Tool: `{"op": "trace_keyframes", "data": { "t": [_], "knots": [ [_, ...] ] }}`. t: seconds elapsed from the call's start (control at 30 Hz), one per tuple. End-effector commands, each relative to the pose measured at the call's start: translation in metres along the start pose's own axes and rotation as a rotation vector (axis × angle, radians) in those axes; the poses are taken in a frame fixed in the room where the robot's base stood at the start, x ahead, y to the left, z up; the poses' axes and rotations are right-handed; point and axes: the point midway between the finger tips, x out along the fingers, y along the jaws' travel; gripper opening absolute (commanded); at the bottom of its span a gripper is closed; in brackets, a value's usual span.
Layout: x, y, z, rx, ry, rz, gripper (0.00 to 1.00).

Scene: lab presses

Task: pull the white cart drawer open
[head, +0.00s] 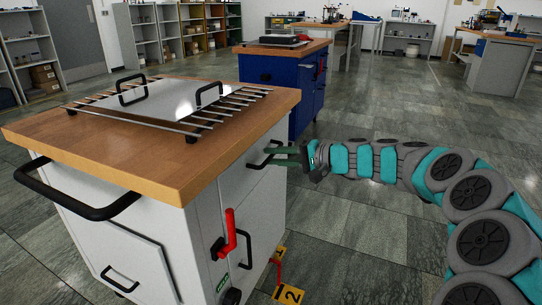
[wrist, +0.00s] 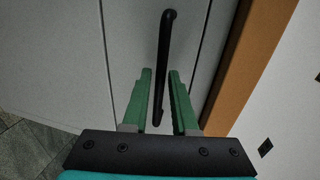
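The white cart (head: 130,245) with a wooden top stands at the left in the head view. Its upper drawer (head: 236,178) is on the side facing right and looks flush with the cart. The drawer's black bar handle (wrist: 165,45) also shows in part in the head view (head: 256,164). My gripper (head: 276,155) is at this handle. In the wrist view the two green fingers (wrist: 160,88) are apart, one on each side of the handle, with a gap visible between bar and fingers. The handle's lower end lies between the fingers.
A red lever (head: 229,232) and a lower black handle (head: 244,250) are on the same cart side. A yellow marker numbered 2 (head: 290,294) is on the floor beside it. A blue cart (head: 291,92) stands behind.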

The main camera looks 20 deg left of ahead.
Motion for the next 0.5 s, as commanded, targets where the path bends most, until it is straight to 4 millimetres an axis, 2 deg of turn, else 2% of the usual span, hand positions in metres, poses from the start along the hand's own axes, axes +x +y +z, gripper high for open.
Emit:
{"op": "trace_keyframes", "data": {
  "t": [0.13,0.43,0.5],
  "knots": [
    [0.0110,0.0001,0.0002,0.000,0.000,0.000,0.27],
    [0.0129,-0.0002,0.0001,-0.001,0.001,0.000,0.27],
    [0.0129,-0.0002,0.0002,-0.001,0.001,0.000,0.19]
  ]
}}
